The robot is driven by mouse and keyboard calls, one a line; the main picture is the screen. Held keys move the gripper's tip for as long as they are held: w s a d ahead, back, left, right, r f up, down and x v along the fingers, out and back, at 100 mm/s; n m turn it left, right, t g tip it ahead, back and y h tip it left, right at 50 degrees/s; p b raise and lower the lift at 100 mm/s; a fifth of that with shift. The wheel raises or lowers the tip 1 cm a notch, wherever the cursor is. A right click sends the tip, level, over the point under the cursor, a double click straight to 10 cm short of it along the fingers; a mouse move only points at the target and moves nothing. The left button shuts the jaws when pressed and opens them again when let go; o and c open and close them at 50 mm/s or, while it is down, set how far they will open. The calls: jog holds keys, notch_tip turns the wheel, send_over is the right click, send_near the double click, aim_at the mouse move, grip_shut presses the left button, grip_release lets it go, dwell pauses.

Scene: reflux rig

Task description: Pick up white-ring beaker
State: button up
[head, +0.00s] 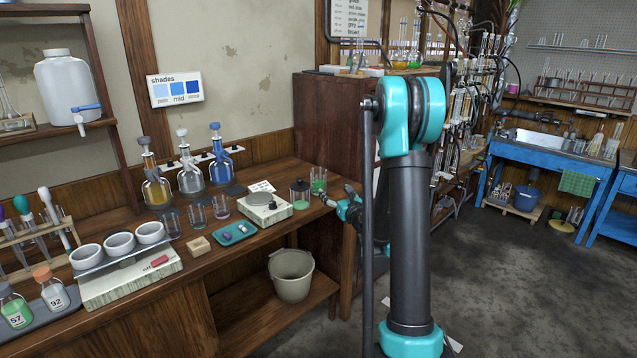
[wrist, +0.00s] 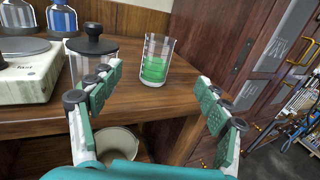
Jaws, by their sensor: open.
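A clear glass beaker with green liquid (wrist: 154,66) stands upright on the wooden bench; it also shows in the head view (head: 318,183). In the head view my gripper (head: 330,199) is close beside this beaker at the bench's right end. Other beakers stand farther left: one (head: 171,223), another (head: 197,217) and one with pinkish contents (head: 221,207); no ring is clear on them.
A black-lidded jar (wrist: 93,55) stands just left of the green beaker, behind the left finger. A white balance (head: 264,207) is farther left. A bucket (head: 291,275) sits on the lower shelf. A dark wooden cabinet (head: 330,125) rises behind. Bare bench lies around the green beaker.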

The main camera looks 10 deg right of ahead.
aim_at(321, 176)
jog(key=x, duration=1.7)
jog(key=shift+s+a, duration=0.1)
jog(key=shift+c, duration=0.4)
jog(key=c, duration=1.4)
jog(key=shift+o, duration=0.2)
jog(key=shift+r, duration=0.15)
